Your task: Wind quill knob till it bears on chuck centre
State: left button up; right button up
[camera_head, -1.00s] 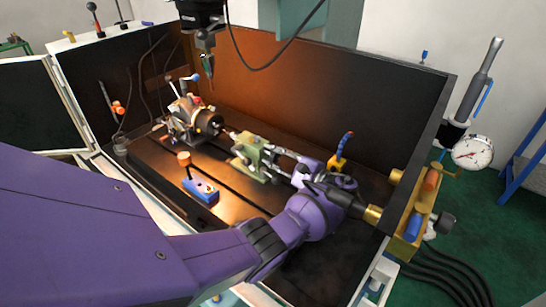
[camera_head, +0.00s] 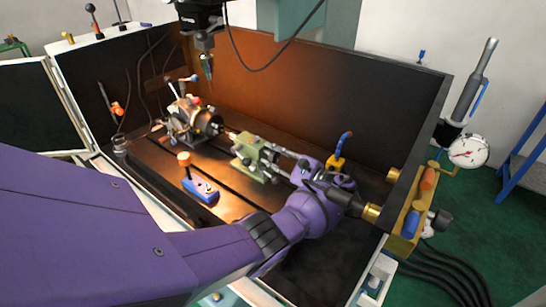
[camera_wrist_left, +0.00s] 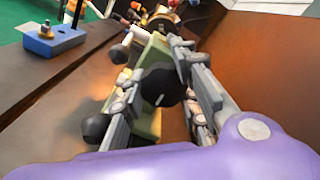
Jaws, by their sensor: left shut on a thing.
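The green tailstock (camera_head: 250,152) stands on the dark machine bed, to the right of the indexing chuck (camera_head: 195,122). My left gripper (camera_head: 276,160) reaches the tailstock from the right side. In the left wrist view, the black round quill knob (camera_wrist_left: 163,87) sits between the two grey fingers of my left gripper (camera_wrist_left: 160,92), which is shut on it. The green tailstock body (camera_wrist_left: 152,60) shows behind the knob. The quill tip and chuck centre are too small in the head view to tell whether they touch. My right gripper is not in view.
A blue block with an orange-topped lever (camera_head: 201,191) stands on the bed in front of the tailstock. A spindle tool (camera_head: 206,68) hangs above the chuck. A brown wall (camera_head: 320,90) closes the back. A dial gauge (camera_head: 468,151) is outside at right.

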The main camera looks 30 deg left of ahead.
pick_arm(q)
jog(key=shift+s+f, duration=0.25)
jog(key=shift+f, duration=0.3)
jog(key=o, duration=1.1)
jog(key=shift+r, duration=0.1)
jog(key=shift+w+r, duration=0.1)
jog(key=shift+r, duration=0.05)
jog(key=shift+d, duration=0.1)
jog(key=shift+d, duration=0.2)
jog(key=d, duration=0.7)
jog(key=shift+s+d+r, duration=0.15)
jog(key=shift+s+d, duration=0.1)
jog(key=shift+s, duration=0.05)
